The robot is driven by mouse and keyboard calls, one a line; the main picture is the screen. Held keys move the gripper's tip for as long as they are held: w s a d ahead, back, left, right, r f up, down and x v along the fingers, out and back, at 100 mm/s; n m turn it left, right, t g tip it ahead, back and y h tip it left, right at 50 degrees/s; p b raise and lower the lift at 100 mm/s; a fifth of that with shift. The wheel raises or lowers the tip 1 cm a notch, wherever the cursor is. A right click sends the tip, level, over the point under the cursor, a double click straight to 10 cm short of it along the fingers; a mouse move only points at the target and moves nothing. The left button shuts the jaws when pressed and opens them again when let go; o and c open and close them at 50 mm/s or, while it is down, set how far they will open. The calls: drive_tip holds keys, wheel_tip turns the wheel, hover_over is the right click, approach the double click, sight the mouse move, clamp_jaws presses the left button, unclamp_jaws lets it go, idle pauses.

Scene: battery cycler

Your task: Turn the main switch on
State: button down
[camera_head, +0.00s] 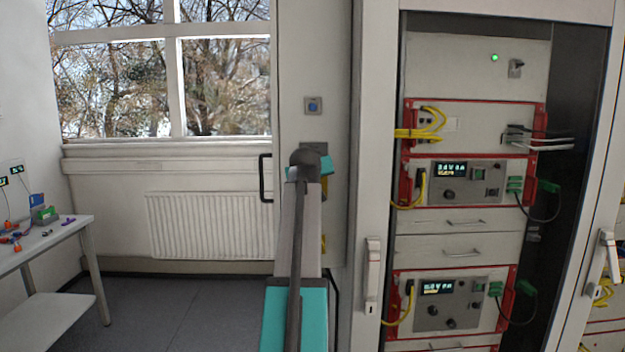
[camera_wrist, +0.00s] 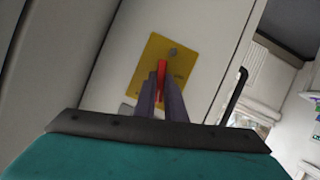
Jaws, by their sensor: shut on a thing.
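The main switch shows in the wrist view as a red handle (camera_wrist: 162,70) on a yellow plate (camera_wrist: 152,50) fixed to a pale wall panel. My gripper (camera_wrist: 161,92) is shut on the red handle, with one dark finger on each side of it. The handle looks roughly in line with the plate's long side; its exact turn is hard to read. In the head view my own arm hides the handle, and only a sliver of yellow (camera_head: 324,188) shows beside it.
A blue push button (camera_head: 313,105) sits on the wall above. The equipment cabinet (camera_head: 373,130) with lit displays and a green lamp (camera_head: 494,58) stands at right. A black door handle (camera_head: 265,178) is left of my arm. A table (camera_head: 60,232) stands far left; the floor between is clear.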

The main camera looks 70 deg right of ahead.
drive_tip(key=shift+s+m+t+y, duration=0.15)
drive_tip(key=shift+m+t+y, duration=0.15)
drive_tip(key=shift+m+t, duration=0.55)
drive_tip(key=shift+m, duration=0.35)
drive_tip(key=c, duration=1.8)
unclamp_jaws()
drive_tip(key=b+v, duration=0.3)
drive_tip(key=v, duration=1)
drive_tip(key=shift+a+r, duration=0.3)
drive_tip(key=shift+a, duration=0.05)
